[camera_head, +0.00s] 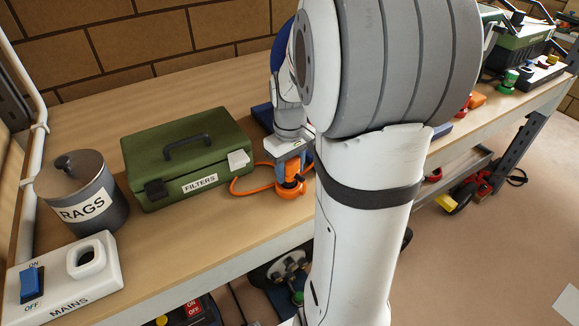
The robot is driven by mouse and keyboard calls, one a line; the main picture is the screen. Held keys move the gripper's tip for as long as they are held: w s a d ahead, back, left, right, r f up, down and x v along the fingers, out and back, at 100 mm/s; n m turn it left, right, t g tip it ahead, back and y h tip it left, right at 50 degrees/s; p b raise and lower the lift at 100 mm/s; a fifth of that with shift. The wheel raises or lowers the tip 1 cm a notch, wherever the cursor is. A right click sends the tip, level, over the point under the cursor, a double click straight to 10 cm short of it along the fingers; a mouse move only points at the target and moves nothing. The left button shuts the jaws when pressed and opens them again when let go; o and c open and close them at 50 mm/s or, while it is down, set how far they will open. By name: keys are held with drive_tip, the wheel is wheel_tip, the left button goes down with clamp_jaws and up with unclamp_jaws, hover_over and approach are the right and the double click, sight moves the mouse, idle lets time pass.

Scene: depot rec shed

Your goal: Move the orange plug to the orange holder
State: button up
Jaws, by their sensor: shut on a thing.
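My gripper (292,168) points down at the bench top, just right of the green box. It is shut on the orange plug (291,187), which shows low at the jaws with a dark part on it. An orange cable (236,186) loops out to the left from it, beside the green box. The plug is at or very near the bench top; I cannot tell whether it touches it or sits in anything. I cannot clearly make out the orange holder; small orange and red things (476,100) show on the bench to the right of my arm.
A green box marked FILTERS (187,160), a grey RAGS tin (82,205) and a white MAINS block (95,285) with a blue switch stand on the bench (190,245) at left. My arm hides the bench's middle. More equipment (520,50) stands at far right.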

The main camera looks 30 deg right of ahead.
drive_tip(key=shift+f+b, duration=0.6)
drive_tip(key=shift+f, duration=0.3)
drive_tip(key=o, duration=1.1)
drive_tip(key=shift+c, duration=0.2)
drive_tip(key=shift+r, duration=0.1)
wheel_tip(320, 180, up, 8)
drive_tip(key=shift+f, duration=0.15)
drive_tip(key=s+a+f+m+t, duration=0.2)
drive_tip(key=s+a, duration=1)
drive_tip(key=shift+a+t, duration=0.25)
drive_tip(key=shift+t, duration=0.15)
